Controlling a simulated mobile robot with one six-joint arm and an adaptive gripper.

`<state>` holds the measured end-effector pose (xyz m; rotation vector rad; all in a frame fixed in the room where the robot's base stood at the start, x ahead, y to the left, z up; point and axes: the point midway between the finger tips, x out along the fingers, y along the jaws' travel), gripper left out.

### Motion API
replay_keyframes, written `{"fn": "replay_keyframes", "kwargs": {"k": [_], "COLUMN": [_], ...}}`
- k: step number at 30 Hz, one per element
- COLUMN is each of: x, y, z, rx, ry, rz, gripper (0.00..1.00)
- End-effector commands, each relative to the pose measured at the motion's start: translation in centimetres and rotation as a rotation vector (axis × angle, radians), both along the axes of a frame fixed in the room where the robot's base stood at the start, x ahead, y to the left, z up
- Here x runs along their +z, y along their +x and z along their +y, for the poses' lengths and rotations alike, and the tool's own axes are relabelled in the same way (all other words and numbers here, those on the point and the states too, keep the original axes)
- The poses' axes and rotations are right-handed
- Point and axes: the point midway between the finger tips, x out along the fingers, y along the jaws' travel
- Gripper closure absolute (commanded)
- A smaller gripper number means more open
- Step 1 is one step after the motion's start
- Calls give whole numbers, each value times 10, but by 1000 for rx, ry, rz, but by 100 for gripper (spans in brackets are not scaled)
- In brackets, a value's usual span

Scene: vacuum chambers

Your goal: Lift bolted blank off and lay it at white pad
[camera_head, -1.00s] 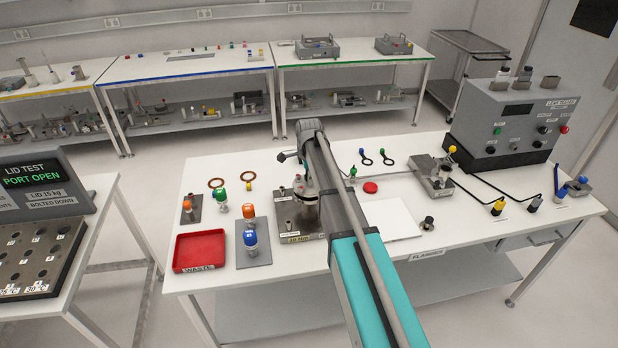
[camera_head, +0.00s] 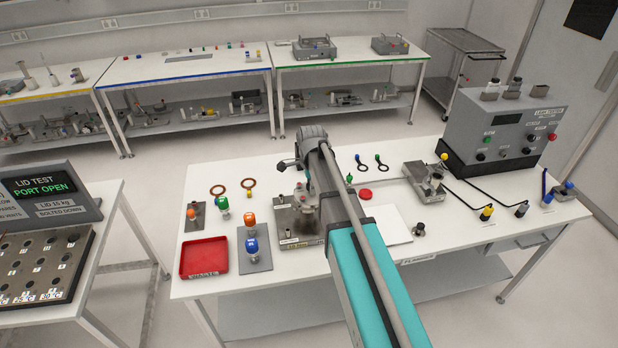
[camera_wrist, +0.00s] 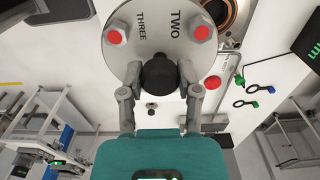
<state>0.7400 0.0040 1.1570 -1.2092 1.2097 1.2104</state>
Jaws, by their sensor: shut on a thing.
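The blank (camera_wrist: 155,28) is a round grey plate with red-capped bolts, lettered TWO and THREE, in the wrist view. My gripper (camera_wrist: 160,88) is shut on its black central knob (camera_wrist: 159,72), one finger on each side. Beyond the plate's upper right edge, a copper-coloured ring around a round opening (camera_wrist: 232,12) partly shows. In the head view my arm hides most of the gripper and blank above the grey station (camera_head: 287,222). The white pad (camera_head: 396,229) lies right of my arm, partly covered by it. I cannot tell the height of the blank.
A red waste tray (camera_head: 205,257) and a grey plate with orange and blue fittings (camera_head: 254,262) stand left of the station. A red disc (camera_head: 365,194) lies behind the pad. A small black knob (camera_head: 418,229) stands right of it. The leak tester (camera_head: 505,132) is at back right.

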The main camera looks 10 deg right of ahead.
Motion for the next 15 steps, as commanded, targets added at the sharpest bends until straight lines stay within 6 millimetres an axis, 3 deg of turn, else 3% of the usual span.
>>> {"fn": "replay_keyframes", "kwargs": {"k": [1,6,15], "x": [8,16,22], "y": [-12,-32,-49], "z": [0,1,2], "rx": [0,0,0], "ry": [0,0,0], "rz": [0,0,0], "gripper": [100,100,100]}}
